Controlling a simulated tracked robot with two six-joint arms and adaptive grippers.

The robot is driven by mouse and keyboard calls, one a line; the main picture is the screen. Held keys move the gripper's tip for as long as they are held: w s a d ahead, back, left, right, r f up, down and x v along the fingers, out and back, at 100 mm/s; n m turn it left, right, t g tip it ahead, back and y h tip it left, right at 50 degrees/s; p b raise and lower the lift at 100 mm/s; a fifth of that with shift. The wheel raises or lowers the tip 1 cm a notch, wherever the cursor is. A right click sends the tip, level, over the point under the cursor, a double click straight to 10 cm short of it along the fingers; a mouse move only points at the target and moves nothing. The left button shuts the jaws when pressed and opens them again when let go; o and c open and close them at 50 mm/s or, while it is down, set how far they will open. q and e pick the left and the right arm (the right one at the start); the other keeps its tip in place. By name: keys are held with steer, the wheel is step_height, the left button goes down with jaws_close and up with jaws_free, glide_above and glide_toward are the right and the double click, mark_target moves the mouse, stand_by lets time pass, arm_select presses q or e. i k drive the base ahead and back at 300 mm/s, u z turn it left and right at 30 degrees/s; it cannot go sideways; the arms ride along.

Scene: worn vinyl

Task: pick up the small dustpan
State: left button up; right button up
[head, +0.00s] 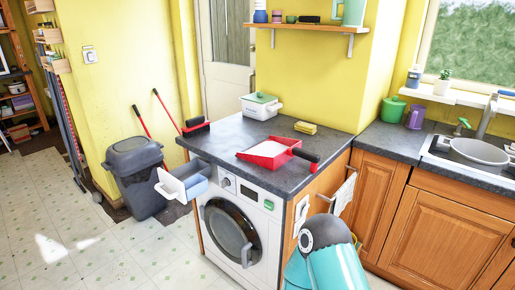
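The small dustpan (270,151) lies on the dark worktop (228,140) above the washing machine. It is red with a pale inside, and its dark handle points to the right, close to the worktop's right edge. Nothing covers it. Neither of my grippers shows in the head view, so their state and their distance from the dustpan cannot be seen.
A dark brush (195,125) is at the worktop's left edge. A drawer (183,184) sticks out from the washing machine (238,220). A grey bin (136,178) stands left.

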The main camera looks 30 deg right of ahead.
mark_target(271, 153)
steer(key=z, duration=0.15)
steer(key=i, duration=0.8)
steer(key=z, duration=0.6)
